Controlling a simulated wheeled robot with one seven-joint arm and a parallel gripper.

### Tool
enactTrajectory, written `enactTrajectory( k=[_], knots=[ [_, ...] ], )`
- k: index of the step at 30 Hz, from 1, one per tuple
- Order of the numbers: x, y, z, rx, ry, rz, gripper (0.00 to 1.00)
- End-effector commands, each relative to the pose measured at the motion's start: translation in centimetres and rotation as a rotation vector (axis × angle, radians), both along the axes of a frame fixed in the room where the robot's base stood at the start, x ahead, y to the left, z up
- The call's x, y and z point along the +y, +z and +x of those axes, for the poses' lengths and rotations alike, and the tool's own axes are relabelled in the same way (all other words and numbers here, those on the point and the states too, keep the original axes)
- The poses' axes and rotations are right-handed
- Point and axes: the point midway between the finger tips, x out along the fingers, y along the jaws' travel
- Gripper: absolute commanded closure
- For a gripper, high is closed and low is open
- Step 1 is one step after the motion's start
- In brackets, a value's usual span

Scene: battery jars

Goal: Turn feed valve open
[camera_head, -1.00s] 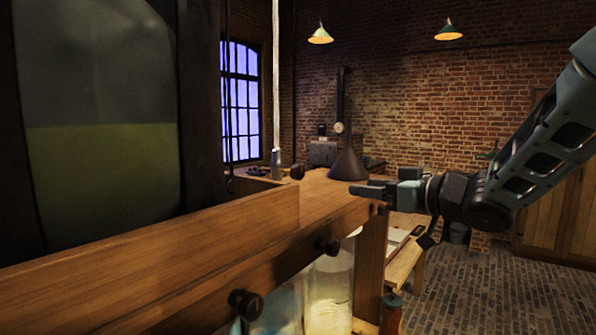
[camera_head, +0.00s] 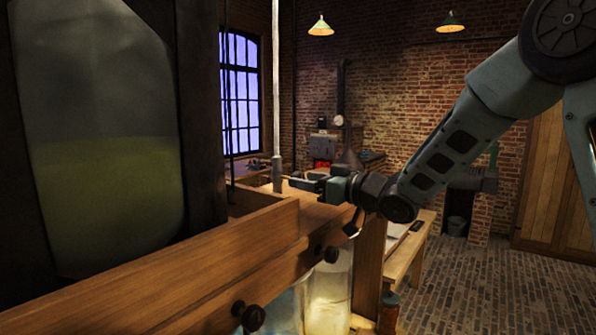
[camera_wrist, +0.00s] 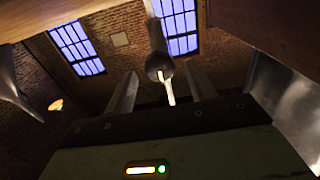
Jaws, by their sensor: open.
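The feed valve appears to be the grey fitting (camera_head: 277,172) at the lower end of a pale vertical pipe, with a thin yellowish lever beside it. In the wrist view the fitting (camera_wrist: 159,64) has a rounded end, and its bright lever (camera_wrist: 168,90) points down between my fingers. My gripper (camera_head: 306,183) is open, reaching left over the bench just right of the valve. In the wrist view my gripper (camera_wrist: 160,90) has its fingers on either side of the lever, with gaps showing. Whether the lever is deep between the fingers is unclear.
A wooden bench (camera_head: 180,262) with dark knobs runs along the front, with glowing glass jars (camera_head: 328,290) below. A large framed glass tank (camera_head: 100,150) fills the left. A stove (camera_head: 322,147) and dark funnel stand behind my gripper. The brick floor at right is clear.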

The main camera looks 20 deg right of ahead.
Motion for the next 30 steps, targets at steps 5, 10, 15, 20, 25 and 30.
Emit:
enactTrajectory(
  k=[5,10,15,20,25,30],
  knots=[
    [1.4,0.2,1.9,0.001,0.002,0.001,0.45],
    [1.9,0.0,2.6,0.0,0.001,0.0,0.45],
    [2.0,0.0,2.6,0.0,0.001,0.0,0.45],
    [1.9,0.0,2.6,0.0,0.0,0.0,0.62],
    [1.9,0.0,2.6,-0.001,0.0,-0.001,0.88],
    [1.9,-0.1,2.6,-0.006,0.001,-0.009,0.88]
  ],
)
